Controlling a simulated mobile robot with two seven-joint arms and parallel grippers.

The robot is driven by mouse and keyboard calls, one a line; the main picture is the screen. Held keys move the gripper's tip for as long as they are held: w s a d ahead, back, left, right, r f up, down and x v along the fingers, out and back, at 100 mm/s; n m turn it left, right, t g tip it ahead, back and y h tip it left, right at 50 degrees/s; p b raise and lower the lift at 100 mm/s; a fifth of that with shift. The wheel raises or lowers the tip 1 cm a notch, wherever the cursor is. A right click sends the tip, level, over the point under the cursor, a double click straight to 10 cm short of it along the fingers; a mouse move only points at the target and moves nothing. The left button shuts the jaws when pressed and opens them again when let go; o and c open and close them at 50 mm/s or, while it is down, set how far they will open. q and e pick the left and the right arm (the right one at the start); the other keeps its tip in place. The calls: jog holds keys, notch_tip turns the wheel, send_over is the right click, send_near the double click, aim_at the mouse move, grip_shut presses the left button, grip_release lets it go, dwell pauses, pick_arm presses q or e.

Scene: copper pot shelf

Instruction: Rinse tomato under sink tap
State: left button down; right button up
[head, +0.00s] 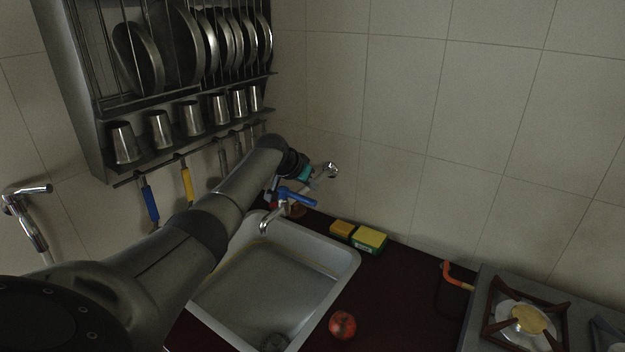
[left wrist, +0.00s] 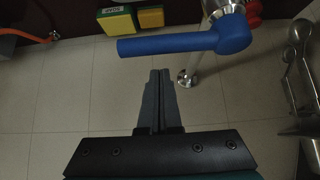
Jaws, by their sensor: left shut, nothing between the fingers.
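The red tomato (head: 342,325) lies on the dark counter just right of the sink (head: 345,262). The tap (head: 268,217) stands over the sink's far side, with a blue lever handle (head: 296,197). My left arm reaches across the sink's left side to behind the tap. In the left wrist view my left gripper (left wrist: 160,74) is shut and empty, its fingertips apart from the blue handle (left wrist: 180,43) in the picture. In the head view its fingers are not clear. The tomato is not in the left wrist view. My right gripper is in neither view.
A gas stove (head: 525,318) stands at the right. A metal rack (head: 150,165) with plates, cups and hanging utensils is above left. Counter between tomato and stove is clear.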

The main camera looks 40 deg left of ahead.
pick_arm(q)
jog(key=shift+s+d+f+p, duration=0.1)
jog(key=shift+s+p, duration=0.15)
jog(key=shift+s, duration=0.45)
jog(key=shift+s+d+f+p, duration=0.1)
jog(key=shift+s+p, duration=0.15)
jog(key=shift+s, duration=0.4)
jog(key=shift+a, duration=0.1)
